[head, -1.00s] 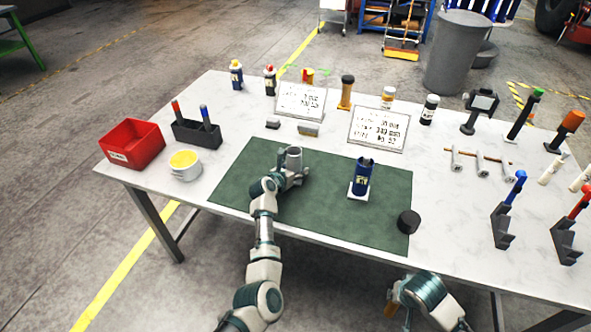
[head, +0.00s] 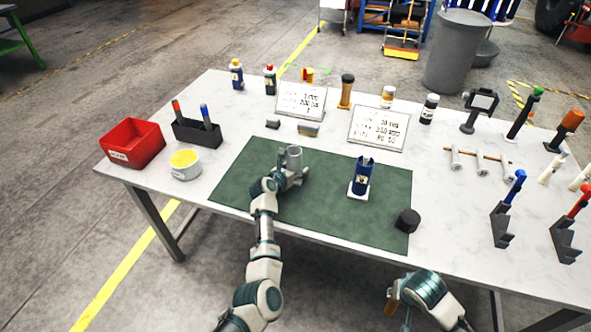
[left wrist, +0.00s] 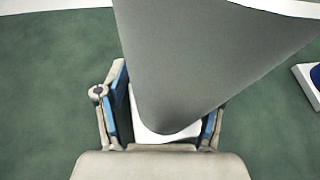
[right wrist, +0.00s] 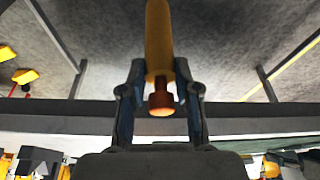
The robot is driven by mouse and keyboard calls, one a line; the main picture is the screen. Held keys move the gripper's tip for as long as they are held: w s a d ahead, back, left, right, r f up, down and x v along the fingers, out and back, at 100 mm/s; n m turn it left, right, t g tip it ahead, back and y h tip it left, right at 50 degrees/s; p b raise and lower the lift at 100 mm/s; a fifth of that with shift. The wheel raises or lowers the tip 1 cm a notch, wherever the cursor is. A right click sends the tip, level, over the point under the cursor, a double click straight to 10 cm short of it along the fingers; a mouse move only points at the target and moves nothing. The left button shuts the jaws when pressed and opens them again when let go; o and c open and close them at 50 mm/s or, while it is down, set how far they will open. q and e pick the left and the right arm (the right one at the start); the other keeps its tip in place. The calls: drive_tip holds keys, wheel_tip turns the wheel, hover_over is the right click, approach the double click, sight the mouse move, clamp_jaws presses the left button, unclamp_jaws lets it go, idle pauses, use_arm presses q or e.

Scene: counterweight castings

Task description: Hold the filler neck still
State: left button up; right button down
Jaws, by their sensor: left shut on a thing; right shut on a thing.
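The filler neck (head: 294,158) is a grey upright tube on the green mat (head: 330,214), left of the mat's middle. My left gripper (head: 290,178) is shut on it from the near side. In the left wrist view the grey neck (left wrist: 200,60) fills the space between the fingers (left wrist: 162,120), over a white base (left wrist: 160,136). My right gripper (right wrist: 158,95) is shut on a yellow-orange handle (right wrist: 158,40) with a brown end. In the head view this handle (head: 391,304) shows in front of the table's near edge, with the right arm mostly out of sight.
A blue can (head: 361,178) on a white base and a black round cap (head: 408,221) are on the mat's right side. A red bin (head: 132,143) and a white pot (head: 185,165) stand left. Two printed signs (head: 378,128) stand behind. Upright tools (head: 505,210) stand right.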

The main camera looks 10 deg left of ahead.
use_arm(q)
drive_tip(key=shift+s+d+f+p, duration=0.15)
drive_tip(key=shift+f+p, duration=0.25)
drive_tip(key=shift+p, duration=0.25)
use_arm(e)
drive_tip(key=shift+r, duration=1)
idle(2.3)
use_arm(q)
drive_tip(key=o, duration=1.7)
drive_tip(key=shift+r, duration=0.25)
drive_tip(key=c, duration=1.2)
drive_tip(key=c, duration=0.4)
